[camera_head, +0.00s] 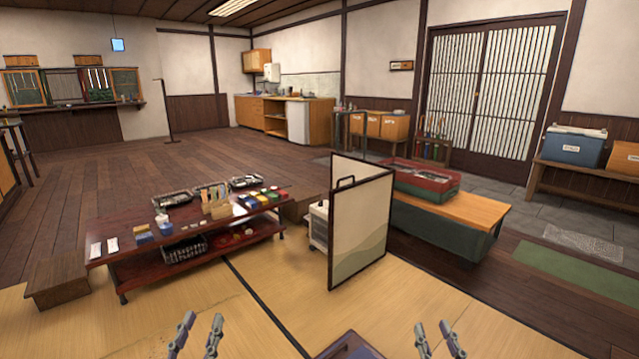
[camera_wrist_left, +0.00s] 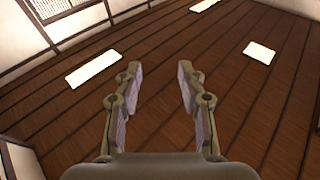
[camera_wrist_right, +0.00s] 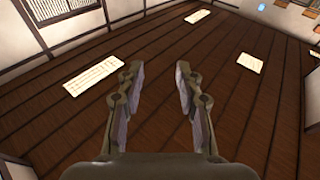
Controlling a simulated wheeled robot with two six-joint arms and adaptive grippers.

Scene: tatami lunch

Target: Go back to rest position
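My left gripper (camera_head: 198,336) is at the bottom edge of the head view, left of centre. Its two fingers stand apart with nothing between them. In the left wrist view the left gripper (camera_wrist_left: 158,82) is open and empty, facing the dark wooden ceiling. My right gripper (camera_head: 436,340) is at the bottom edge of the head view, right of centre, fingers apart. In the right wrist view the right gripper (camera_wrist_right: 158,82) is also open and empty against the ceiling. Neither gripper touches anything in view.
A low dark red table (camera_head: 130,250) with boxes and trays stands ahead left on the tatami. A folding screen (camera_head: 345,230) stands ahead at centre. Behind it is a bench (camera_head: 470,208) bearing a red-green crate (camera_head: 422,188). The tatami (camera_head: 250,320) just ahead is mostly clear.

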